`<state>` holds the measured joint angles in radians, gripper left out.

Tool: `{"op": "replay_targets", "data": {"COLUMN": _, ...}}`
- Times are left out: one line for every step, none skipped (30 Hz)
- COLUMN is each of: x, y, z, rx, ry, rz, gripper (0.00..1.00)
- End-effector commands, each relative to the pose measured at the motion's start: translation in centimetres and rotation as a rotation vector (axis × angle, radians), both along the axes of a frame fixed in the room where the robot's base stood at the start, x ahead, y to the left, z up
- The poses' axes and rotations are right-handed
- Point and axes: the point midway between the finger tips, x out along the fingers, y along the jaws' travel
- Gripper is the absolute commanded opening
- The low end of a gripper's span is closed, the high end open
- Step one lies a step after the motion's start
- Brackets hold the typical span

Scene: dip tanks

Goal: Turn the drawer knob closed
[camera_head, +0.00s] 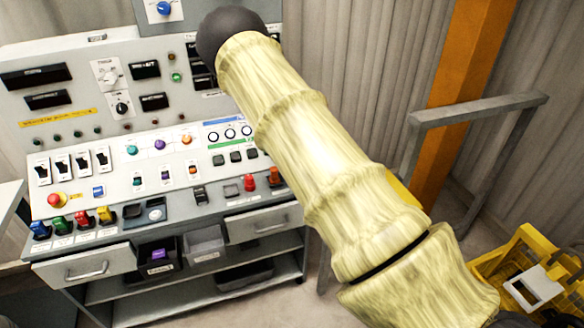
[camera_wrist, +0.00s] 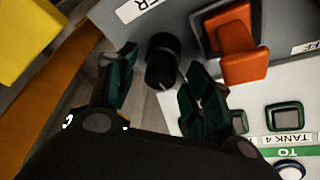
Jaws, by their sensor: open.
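In the wrist view a small round black knob (camera_wrist: 162,52) stands on the grey panel, below a white label (camera_wrist: 135,8) of which only the end "ER" shows. My gripper (camera_wrist: 158,68) is open, with one dark green finger on each side of the knob in the picture. The left finger is apart from the knob. Whether the right finger touches it cannot be told. Nothing is held. In the head view my arm covers the right part of the console, and the gripper and this knob are hidden. Two drawers, left (camera_head: 86,265) and right (camera_head: 263,222), look shut.
An orange rocker switch (camera_wrist: 243,58) stands close to the right finger. Square buttons (camera_wrist: 285,116) lie below it. The grey console (camera_head: 130,145) carries many switches. An orange post (camera_head: 462,85), a grey rail (camera_head: 480,107) and a yellow crate (camera_head: 530,260) stand right of my arm.

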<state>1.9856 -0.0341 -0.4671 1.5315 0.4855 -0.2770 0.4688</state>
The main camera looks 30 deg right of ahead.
Motion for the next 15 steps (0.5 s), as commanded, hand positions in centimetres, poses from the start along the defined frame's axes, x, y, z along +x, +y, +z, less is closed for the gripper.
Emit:
{"op": "replay_targets", "data": {"x": 0.0, "y": 0.0, "z": 0.0, "rx": 0.0, "ry": 0.0, "rz": 0.0, "gripper": 0.51}}
{"op": "replay_targets", "data": {"x": 0.0, "y": 0.1, "z": 0.1, "rx": 0.0, "ry": 0.0, "rz": 0.0, "gripper": 0.51}}
{"op": "replay_targets", "data": {"x": 0.0, "y": 0.1, "z": 0.2, "rx": 0.0, "ry": 0.0, "rz": 0.0, "gripper": 0.51}}
{"op": "replay_targets", "data": {"x": -0.1, "y": 0.2, "z": 0.4, "rx": 0.0, "ry": 0.0, "rz": 0.0, "gripper": 0.51}}
{"op": "replay_targets", "data": {"x": -0.1, "y": 0.2, "z": 0.6, "rx": 0.0, "ry": 0.0, "rz": 0.001, "gripper": 0.51}}
{"op": "replay_targets", "data": {"x": -0.1, "y": 0.4, "z": 0.9, "rx": 0.0, "ry": 0.0, "rz": 0.001, "gripper": 0.51}}
{"op": "replay_targets", "data": {"x": -0.2, "y": 0.5, "z": 1.2, "rx": 0.0, "ry": 0.0, "rz": 0.001, "gripper": 0.51}}
{"op": "replay_targets", "data": {"x": -0.2, "y": 0.6, "z": 1.6, "rx": 0.0, "ry": 0.0, "rz": 0.001, "gripper": 0.51}}
{"op": "replay_targets", "data": {"x": -0.4, "y": 0.8, "z": 2.1, "rx": 0.0, "ry": 0.0, "rz": 0.001, "gripper": 0.51}}
{"op": "replay_targets", "data": {"x": -0.5, "y": 0.9, "z": 2.5, "rx": 0.0, "ry": 0.0, "rz": 0.001, "gripper": 0.51}}
{"op": "replay_targets", "data": {"x": -0.6, "y": 1.1, "z": 3.0, "rx": 0.0, "ry": 0.0, "rz": 0.001, "gripper": 0.51}}
{"op": "replay_targets", "data": {"x": -0.7, "y": 1.3, "z": 3.7, "rx": -0.001, "ry": -0.001, "rz": 0.001, "gripper": 0.51}}
{"op": "replay_targets", "data": {"x": -0.8, "y": 1.5, "z": 4.2, "rx": 0.0, "ry": -0.001, "rz": 0.0, "gripper": 0.51}}
{"op": "replay_targets", "data": {"x": -0.9, "y": 1.6, "z": 4.6, "rx": 0.0, "ry": 0.0, "rz": 0.001, "gripper": 0.51}}
{"op": "replay_targets", "data": {"x": -1.0, "y": 1.9, "z": 5.3, "rx": 0.0, "ry": -0.002, "rz": 0.002, "gripper": 0.51}}
